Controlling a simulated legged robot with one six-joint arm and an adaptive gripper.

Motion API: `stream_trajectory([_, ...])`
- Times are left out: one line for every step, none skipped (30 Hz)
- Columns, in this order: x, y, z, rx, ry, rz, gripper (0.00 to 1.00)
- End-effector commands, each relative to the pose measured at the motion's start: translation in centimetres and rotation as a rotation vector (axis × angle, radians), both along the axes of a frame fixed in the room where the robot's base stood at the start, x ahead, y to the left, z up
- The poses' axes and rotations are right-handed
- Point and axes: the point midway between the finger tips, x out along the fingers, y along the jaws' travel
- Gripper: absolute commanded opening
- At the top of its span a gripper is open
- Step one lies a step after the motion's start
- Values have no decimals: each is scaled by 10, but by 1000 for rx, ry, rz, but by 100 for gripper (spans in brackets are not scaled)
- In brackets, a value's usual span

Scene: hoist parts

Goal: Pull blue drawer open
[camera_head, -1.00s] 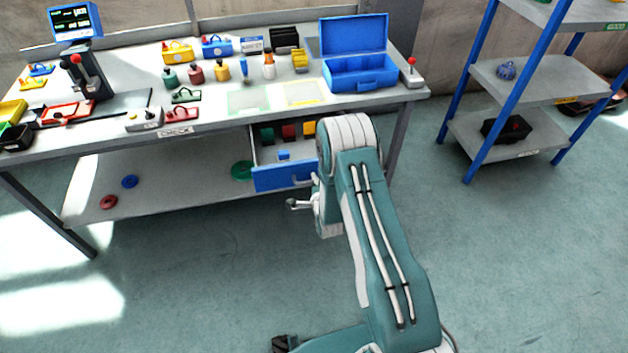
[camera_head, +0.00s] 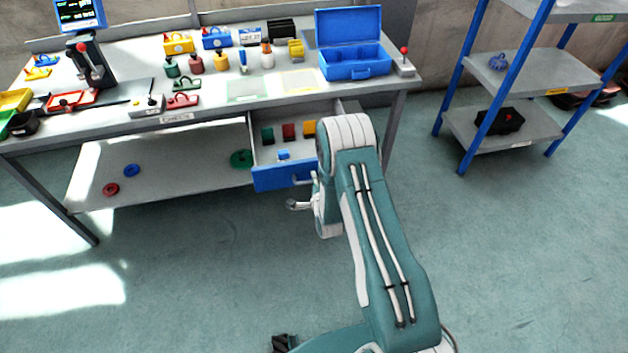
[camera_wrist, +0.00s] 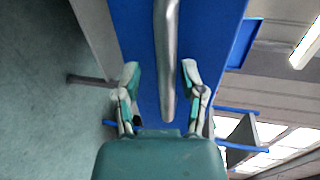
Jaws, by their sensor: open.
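The blue drawer (camera_head: 275,179) under the workbench stands pulled out, with its inside showing. Small green, red, yellow and blue blocks lie in it. Its grey bar handle (camera_head: 302,182) is partly hidden by my arm in the head view. In the wrist view the blue drawer front (camera_wrist: 220,30) fills the middle, and the handle (camera_wrist: 167,40) runs between the fingers of my gripper (camera_wrist: 160,68). The fingers are open, with a gap on each side of the handle. My arm hides most of the gripper in the head view.
The workbench top (camera_head: 215,104) holds bottles, padlocks, a blue open case (camera_head: 352,62) and a joystick box. Its lower shelf bears red, blue and green rings. A blue-post shelf rack (camera_head: 500,135) stands at right. The floor in front is clear.

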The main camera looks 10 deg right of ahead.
Motion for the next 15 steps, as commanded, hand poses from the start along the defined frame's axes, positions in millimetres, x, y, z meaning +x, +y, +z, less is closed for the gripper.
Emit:
stream_trajectory([1, 0, 1, 0, -3, 0, 54])
stream_trajectory([1, 0, 1, 0, -4, 0, 54])
stream_trajectory([1, 0, 2, 0, -5, 0, 54])
stream_trajectory([1, 0, 2, 0, -5, 0, 54])
stream_trajectory([1, 0, 2, 0, -6, 0, 54])
stream_trajectory([1, 0, 3, 0, -7, 0, 54])
stream_trajectory([1, 0, 3, 0, -7, 0, 54])
stream_trajectory([0, 0, 3, 0, -7, 0, 54])
stream_trajectory([-2, 0, 4, 0, -7, 0, 54])
stream_trajectory([-5, 0, 4, 0, -7, 0, 54])
stream_trajectory([-8, 0, 5, 0, -7, 0, 54])
stream_trajectory([-14, 0, 6, 0, -6, 0, 54])
stream_trajectory([-19, 0, 7, 0, -6, 0, 54])
stream_trajectory([-24, 0, 8, 0, -6, 0, 54])
stream_trajectory([-32, 0, 10, 0, -6, 0, 54])
